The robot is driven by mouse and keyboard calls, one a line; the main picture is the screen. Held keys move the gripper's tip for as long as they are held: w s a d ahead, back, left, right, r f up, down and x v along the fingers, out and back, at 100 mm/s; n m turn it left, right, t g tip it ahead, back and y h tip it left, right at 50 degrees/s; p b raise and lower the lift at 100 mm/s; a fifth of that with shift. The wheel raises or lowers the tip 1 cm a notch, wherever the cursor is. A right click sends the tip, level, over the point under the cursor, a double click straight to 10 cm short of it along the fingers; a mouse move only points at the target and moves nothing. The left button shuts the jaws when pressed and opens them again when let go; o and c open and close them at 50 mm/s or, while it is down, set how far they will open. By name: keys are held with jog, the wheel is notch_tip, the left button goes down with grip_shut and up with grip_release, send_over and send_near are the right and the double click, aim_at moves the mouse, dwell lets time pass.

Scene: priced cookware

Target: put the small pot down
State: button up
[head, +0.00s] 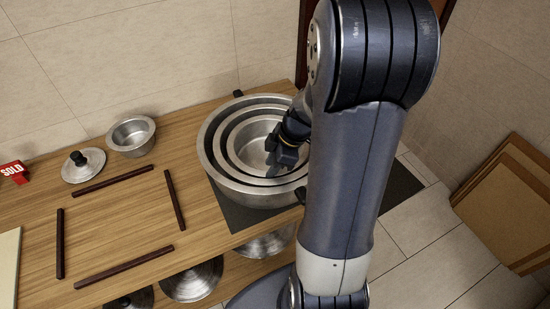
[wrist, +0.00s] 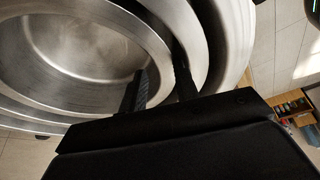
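The small pot (head: 243,138) is a round steel pot. It sits innermost in a nest, inside a middle pot (head: 222,147) and a large pot (head: 212,168). It also shows in the wrist view (wrist: 75,50). My gripper (head: 272,158) is at the small pot's right side. In the wrist view my gripper (wrist: 161,65) has one finger inside the small pot and one outside its wall, with the rim between. The fingers stand apart with a visible gap. My arm hides the nest's right side; the small pot's base contact is hidden.
A smaller pot (head: 131,135) and a lid (head: 83,165) stand at the left of the wooden counter (head: 130,215). Dark strips frame a bare square there. A red SOLD sign (head: 14,172) is far left. Lids (head: 192,279) lie on the shelf below. Boards (head: 510,200) lean at right.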

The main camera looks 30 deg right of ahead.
jog(key=shift+r+p, duration=0.5)
jog(key=shift+p, duration=0.1)
jog(key=v, duration=1.2)
jog(key=b+x, duration=0.1)
jog(key=x, duration=1.2)
jog(key=shift+s+d+f, duration=0.1)
